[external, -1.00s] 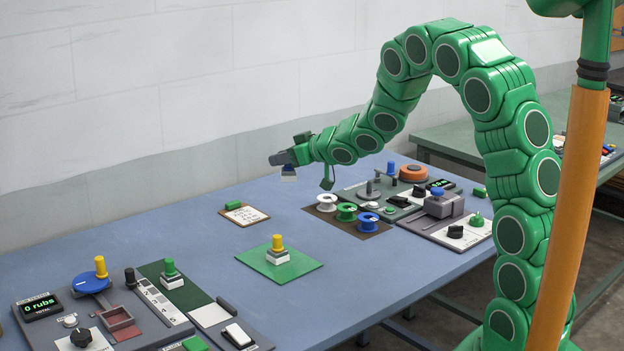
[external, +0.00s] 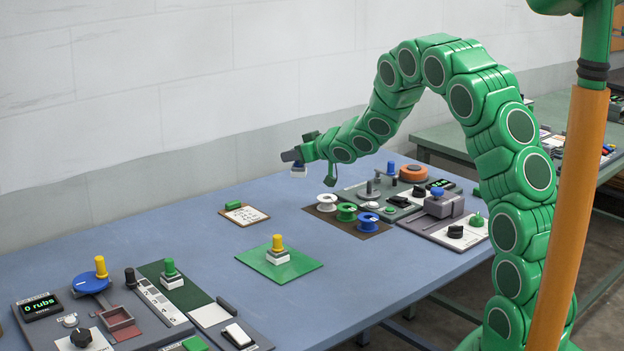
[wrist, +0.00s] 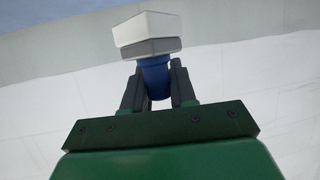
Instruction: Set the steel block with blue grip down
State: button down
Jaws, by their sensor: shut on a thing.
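The steel block with blue grip (wrist: 148,38) is in my gripper (wrist: 157,95). In the wrist view the fingers close on its blue grip (wrist: 154,75), and its pale block end points away from the fingers. The blue grip is mostly hidden there by the fingers.
A yellow-grip block (external: 277,252) stands on a green mat (external: 298,265). Spools (external: 346,211) sit on a brown mat (external: 319,214) right of my gripper, before a control panel (external: 365,190). A card (external: 245,214) lies below left. Bare table lies left of it.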

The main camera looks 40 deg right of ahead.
jog(key=shift+w+d+f, duration=0.25)
jog(key=shift+w+f, duration=1.6)
jog(key=shift+f, duration=0.1)
jog(key=shift+w+d+f, duration=0.2)
jog(key=shift+w+f, duration=1.65)
jog(key=shift+f, duration=1.35)
jog(key=shift+f, duration=0.1)
jog(key=c, duration=0.9)
grip_release()
jog(key=v, duration=1.2)
